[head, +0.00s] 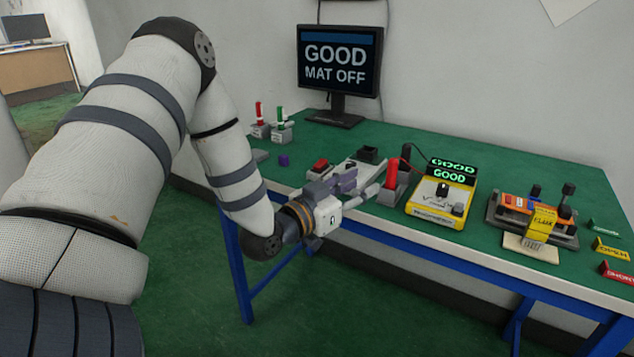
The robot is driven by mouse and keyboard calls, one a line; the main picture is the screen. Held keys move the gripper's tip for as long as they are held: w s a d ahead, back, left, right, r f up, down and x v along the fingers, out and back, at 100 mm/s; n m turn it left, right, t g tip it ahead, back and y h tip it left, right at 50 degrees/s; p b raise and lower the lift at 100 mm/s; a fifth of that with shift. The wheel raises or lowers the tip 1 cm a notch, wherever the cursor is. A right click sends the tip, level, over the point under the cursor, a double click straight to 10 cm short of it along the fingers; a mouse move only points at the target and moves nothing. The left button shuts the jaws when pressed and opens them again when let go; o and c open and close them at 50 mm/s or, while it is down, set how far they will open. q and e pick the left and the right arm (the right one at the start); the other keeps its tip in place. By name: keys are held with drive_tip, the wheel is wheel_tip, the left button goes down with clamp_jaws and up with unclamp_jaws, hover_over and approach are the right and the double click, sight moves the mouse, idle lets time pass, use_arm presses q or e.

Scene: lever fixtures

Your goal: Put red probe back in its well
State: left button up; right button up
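The red probe (391,173) stands upright near the middle of the bench, at the left of the yellow meter (441,202). A grey block (393,195), which looks like the probe holder, is at its foot. A black probe (406,155) stands just behind it. I cannot tell whether the red probe's lower end is seated in a well. My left gripper (376,187) reaches in from the left, low over the bench, with its fingertips beside the red probe's lower part. Whether the fingers touch or grip it is unclear. My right gripper is out of view.
The monitor (340,62) at the back reads "GOOD MAT OFF"; the meter display reads "GOOD". Red and green handled fixtures (270,122) stand at the back left. A fixture with a yellow "FLUX" tag (541,221) and small labels (612,250) lie right. The back middle is mostly clear.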

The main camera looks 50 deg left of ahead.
use_arm(q)
drive_tip(key=s+d+f+g, duration=0.4)
drive_tip(key=s+f, duration=0.2)
drive_tip(key=f, duration=0.3)
drive_tip(key=s+d+f+g, duration=0.4)
drive_tip(key=s+f, duration=0.3)
drive_tip(key=f, duration=0.1)
drive_tip(key=s+d+f+g, duration=0.4)
drive_tip(key=s+f+g, duration=0.15)
drive_tip(key=f, duration=0.35)
drive_tip(key=s+d+f+g, duration=0.1)
drive_tip(key=s+g, duration=0.2)
drive_tip(key=s, duration=0.7)
drive_tip(key=s+d+f+g, duration=0.1)
drive_tip(key=s+f+g, duration=0.1)
drive_tip(key=s, duration=0.9)
drive_tip(key=shift+s+d+f+n+g, duration=0.2)
drive_tip(key=shift+d+n+g, duration=0.1)
drive_tip(key=shift+g, duration=0.35)
